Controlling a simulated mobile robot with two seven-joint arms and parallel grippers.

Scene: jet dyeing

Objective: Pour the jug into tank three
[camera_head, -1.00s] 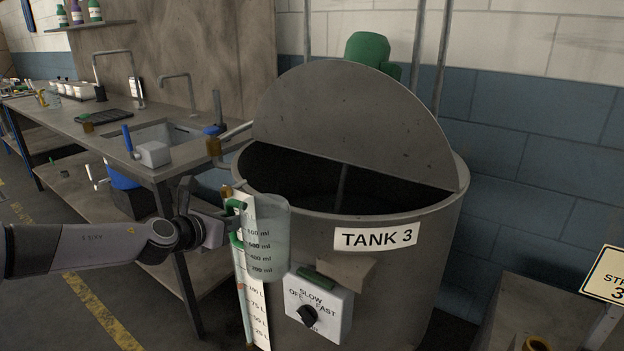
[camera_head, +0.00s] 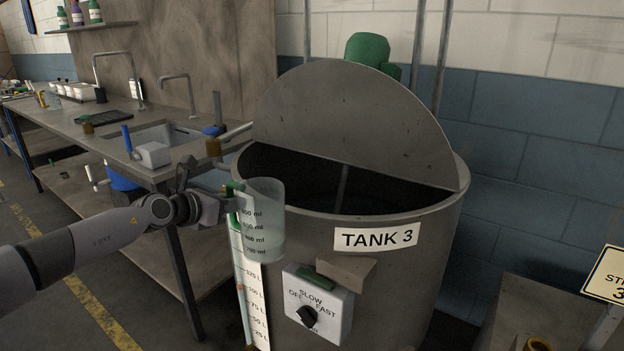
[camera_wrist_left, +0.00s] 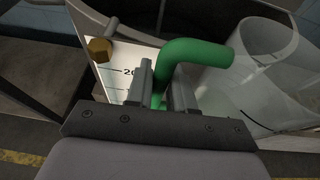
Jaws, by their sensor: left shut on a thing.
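The jug (camera_head: 263,222) is translucent with ml marks and a green handle (camera_wrist_left: 196,52). It is upright in front of the left part of tank three's rim, outside the tank. My left gripper (camera_head: 228,208) is shut on the green handle; in the left wrist view its two fingers (camera_wrist_left: 162,88) sit either side of it. Tank three (camera_head: 390,270) is a grey drum labelled TANK 3. Its rear lid half stands raised and the front half of its mouth is open and dark inside. I cannot make out the jug's liquid level. My right gripper is not in view.
A switch box (camera_head: 318,305) sticks out from the tank front. A white litre scale (camera_head: 252,290) runs down the tank's left side. A bench with a sink (camera_head: 165,135) stands to the left. A sign (camera_head: 606,275) stands at right.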

